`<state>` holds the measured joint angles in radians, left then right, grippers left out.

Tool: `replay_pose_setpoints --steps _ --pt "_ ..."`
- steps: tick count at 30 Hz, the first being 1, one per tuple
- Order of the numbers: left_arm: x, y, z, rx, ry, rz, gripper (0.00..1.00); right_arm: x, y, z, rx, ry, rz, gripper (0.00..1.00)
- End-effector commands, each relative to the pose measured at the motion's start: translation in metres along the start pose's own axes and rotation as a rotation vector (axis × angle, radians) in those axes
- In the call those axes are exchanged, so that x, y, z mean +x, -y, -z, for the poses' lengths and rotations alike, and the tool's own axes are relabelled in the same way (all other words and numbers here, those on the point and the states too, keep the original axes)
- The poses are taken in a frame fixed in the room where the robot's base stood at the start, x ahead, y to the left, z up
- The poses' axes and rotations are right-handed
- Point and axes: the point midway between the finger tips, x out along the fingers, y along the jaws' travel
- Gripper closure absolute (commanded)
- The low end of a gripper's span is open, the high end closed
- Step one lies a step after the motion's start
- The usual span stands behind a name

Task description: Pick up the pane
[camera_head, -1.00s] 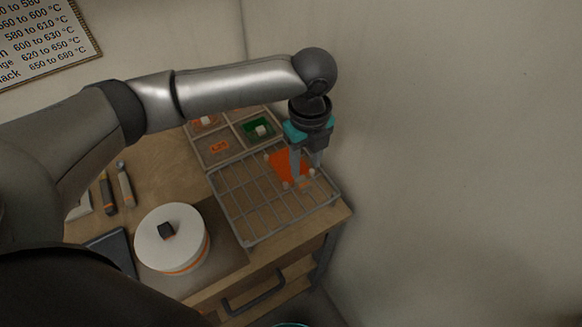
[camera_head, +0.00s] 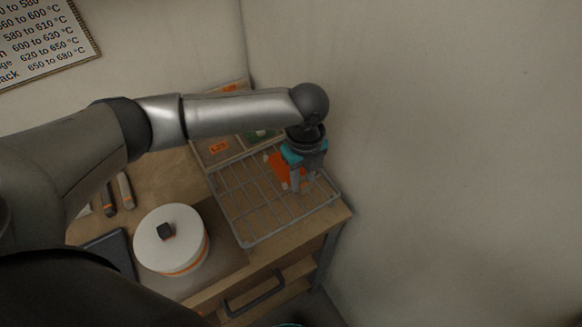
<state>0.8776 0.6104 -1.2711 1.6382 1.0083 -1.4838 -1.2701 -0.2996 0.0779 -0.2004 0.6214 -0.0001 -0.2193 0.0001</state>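The orange pane (camera_head: 278,166) lies flat on the wire rack (camera_head: 238,205), near the rack's back right part. Small pale knobs show around its edge. My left gripper (camera_head: 303,181) points down at the pane's right side, with its fingertips low, close to rack height. Its two grey fingers show a gap between them, so it looks open. The fingers and teal body hide the right part of the pane. I cannot tell whether a finger touches it. My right gripper is not clearly seen.
A sectioned tray (camera_head: 208,162) with coloured pieces stands behind the rack, partly under my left arm. A white round lidded pot (camera_head: 150,241) stands front left. Marker-like tools (camera_head: 125,191) lie at left. The wall rises close on the right. A teal sliver shows at the bottom edge.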

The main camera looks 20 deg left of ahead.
Motion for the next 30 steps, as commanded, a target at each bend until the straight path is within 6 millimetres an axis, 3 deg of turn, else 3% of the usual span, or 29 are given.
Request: replay_pose_setpoints --steps 1,7,23,30 --pt "0.000 0.000 0.000 0.000 0.000 0.000 0.77 0.000 -0.001 0.000 -0.001 0.000 -0.001 0.39" --pt "0.000 0.000 0.000 0.000 0.000 0.000 1.00 0.000 -0.002 -0.001 -0.002 0.001 -0.002 0.39" --pt "-0.004 0.001 -0.001 -0.001 0.001 0.002 1.00 0.000 -0.002 -0.001 -0.002 0.003 -0.002 0.39" --pt "-0.031 0.001 -0.001 0.000 0.002 0.003 1.00 -0.004 -0.002 -0.001 -0.001 0.003 -0.003 0.39"
